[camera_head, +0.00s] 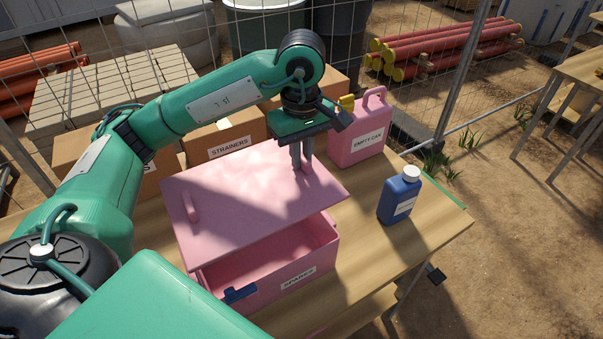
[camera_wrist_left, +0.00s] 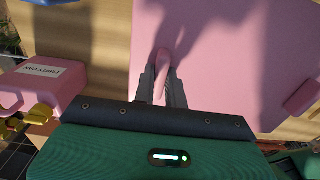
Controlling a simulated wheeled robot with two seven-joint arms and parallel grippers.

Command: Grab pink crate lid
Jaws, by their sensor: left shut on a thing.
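The pink crate lid (camera_head: 245,205) is a flat panel with a raised handle near each end. My left gripper (camera_head: 303,168) is shut on the handle at its right end. In the left wrist view, the fingers (camera_wrist_left: 163,88) straddle this pink handle (camera_wrist_left: 162,60), and the lid (camera_wrist_left: 240,50) fills much of the picture. The lid sits askew over the pink crate (camera_head: 315,277) labelled SPARES, with its front edge apart from the rim, so part of the inside shows. The crate's back is hidden under the lid. My right gripper is not in view.
A pink EMPTY CAN jug (camera_head: 357,145) and a blue bottle (camera_head: 400,198) with a white cap stand right of the lid on the wooden table (camera_head: 385,248). Cardboard boxes, one labelled STRAINERS (camera_head: 225,140), stand behind. A wire fence runs behind the table.

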